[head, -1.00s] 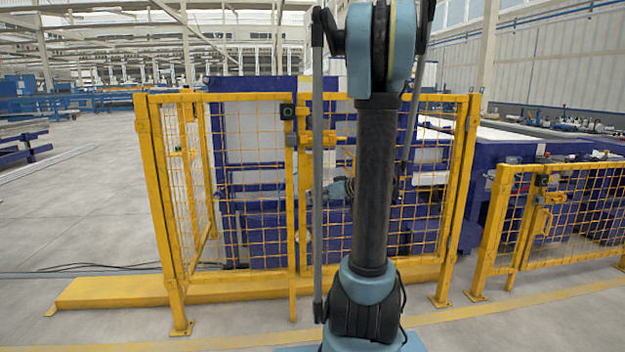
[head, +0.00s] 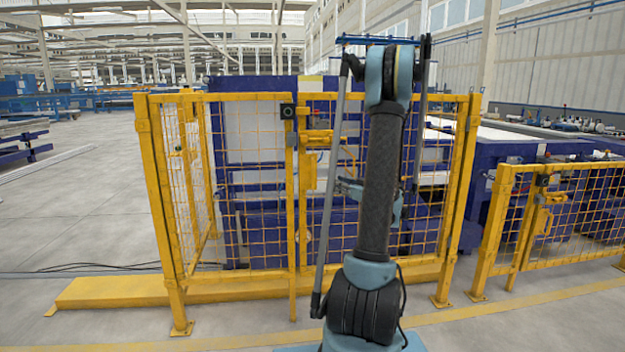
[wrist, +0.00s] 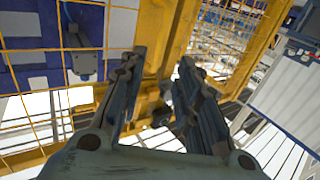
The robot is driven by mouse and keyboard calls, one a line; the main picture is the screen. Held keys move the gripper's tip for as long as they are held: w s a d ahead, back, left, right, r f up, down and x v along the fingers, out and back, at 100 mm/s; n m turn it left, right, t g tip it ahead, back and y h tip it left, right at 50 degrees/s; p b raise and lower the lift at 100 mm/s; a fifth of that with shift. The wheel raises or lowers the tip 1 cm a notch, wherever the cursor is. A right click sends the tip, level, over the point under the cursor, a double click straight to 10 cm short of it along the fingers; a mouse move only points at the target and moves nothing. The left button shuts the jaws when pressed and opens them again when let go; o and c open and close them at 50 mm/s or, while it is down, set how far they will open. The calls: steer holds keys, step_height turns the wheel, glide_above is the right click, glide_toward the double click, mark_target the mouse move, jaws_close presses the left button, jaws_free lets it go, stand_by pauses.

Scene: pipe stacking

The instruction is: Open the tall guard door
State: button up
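The tall guard door (head: 430,98) is a yellow-framed mesh panel in the head view, standing shut in line with the fixed mesh panel on its left. Its yellow latch and handle (head: 316,138) sit at the upper left edge of the door, beside a dark switch box (head: 287,112). My arm covers part of the door. My gripper (wrist: 164,62) shows in the wrist view with its two dark fingers apart. A yellow post (wrist: 160,40) of the guard shows beyond and between the fingers. I cannot tell whether the fingers touch it. In the head view the gripper is not clearly visible.
A lower yellow mesh gate (head: 560,215) stands to the right. A yellow floor beam (head: 110,292) runs along the guard's base. Blue machinery (head: 260,235) is behind the mesh. The floor (head: 80,210) on the left is mostly clear.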

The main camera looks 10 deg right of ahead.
glide_above(313, 187)
steer(key=shift+w+d, duration=0.1)
steer(key=shift+w, duration=0.3)
